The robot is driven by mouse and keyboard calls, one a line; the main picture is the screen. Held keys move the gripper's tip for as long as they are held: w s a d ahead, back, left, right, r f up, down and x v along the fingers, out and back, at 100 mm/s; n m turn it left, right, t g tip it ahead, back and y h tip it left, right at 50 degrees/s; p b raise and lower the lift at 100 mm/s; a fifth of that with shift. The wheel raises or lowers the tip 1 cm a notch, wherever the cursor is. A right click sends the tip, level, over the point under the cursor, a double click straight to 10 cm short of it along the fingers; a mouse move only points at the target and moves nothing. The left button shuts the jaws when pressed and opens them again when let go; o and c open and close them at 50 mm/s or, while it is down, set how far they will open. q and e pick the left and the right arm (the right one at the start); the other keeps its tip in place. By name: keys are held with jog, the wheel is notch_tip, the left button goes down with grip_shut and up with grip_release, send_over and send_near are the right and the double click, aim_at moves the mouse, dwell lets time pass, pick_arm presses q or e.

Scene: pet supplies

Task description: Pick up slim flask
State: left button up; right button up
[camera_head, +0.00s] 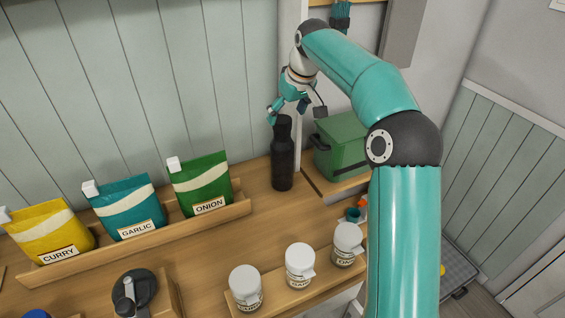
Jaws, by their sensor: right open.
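The slim flask (283,158) is a tall black bottle standing upright on the wooden counter, near the back wall and left of a green box. My right gripper (294,115) hangs just above the flask's top, its fingers spread apart and pointing down. In this view the fingers overlap the area around the cap, and I cannot tell whether they touch it. My right arm comes in from the right side and arches over the counter. My left gripper is not in view.
A green box (343,146) stands close to the flask's right. Left of it, a wooden rack (150,243) holds curry, garlic and onion pouches. Several white-lidded jars (300,262) stand in front. A dark-topped container (135,290) sits front left. Bare counter (235,240) lies between.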

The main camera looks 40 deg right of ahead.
aim_at(283, 120)
jog(key=shift+w+p+x, duration=0.2)
jog(key=shift+p+x, duration=0.4)
jog(key=shift+x, duration=2.05)
jog(key=shift+d+r, duration=0.1)
jog(key=shift+r, duration=0.05)
grip_shut()
